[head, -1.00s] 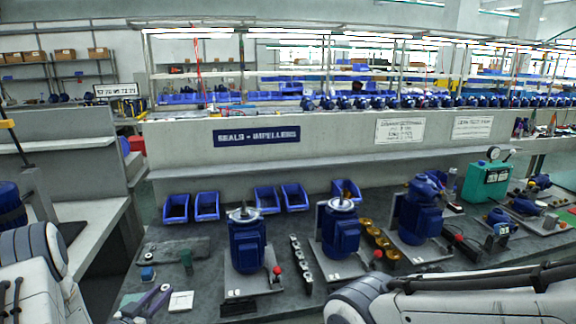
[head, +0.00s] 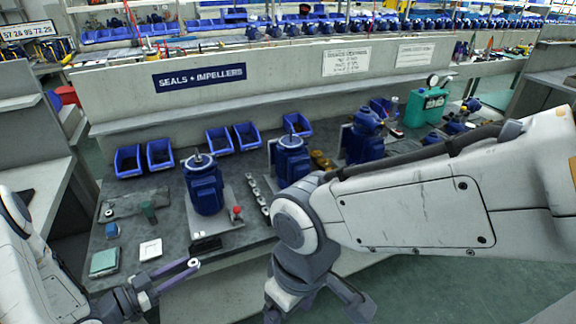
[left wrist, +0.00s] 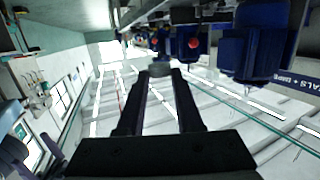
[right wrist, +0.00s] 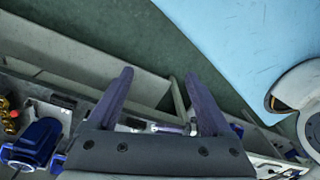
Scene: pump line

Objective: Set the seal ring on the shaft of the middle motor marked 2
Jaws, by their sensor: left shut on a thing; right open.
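My left gripper (head: 192,266) is shut on a small ring at its fingertips, the seal ring (head: 194,262), above the bench's front edge. In the left wrist view the ring (left wrist: 160,69) shows dark between the fingertips. Three blue motors stand upright in a row with shafts up: a left motor (head: 204,188), the middle motor (head: 292,160) and a right motor (head: 366,138). No number is readable on them. My right gripper (head: 315,302) is open and empty, in front of the bench.
Blue bins (head: 160,154) line the bench's back. A strip of small metal parts (head: 256,195) and brass rings (head: 321,160) flank the middle motor. A red knob (head: 237,212) stands by the left motor. A white card (head: 150,250) and green box (head: 104,262) lie at front left.

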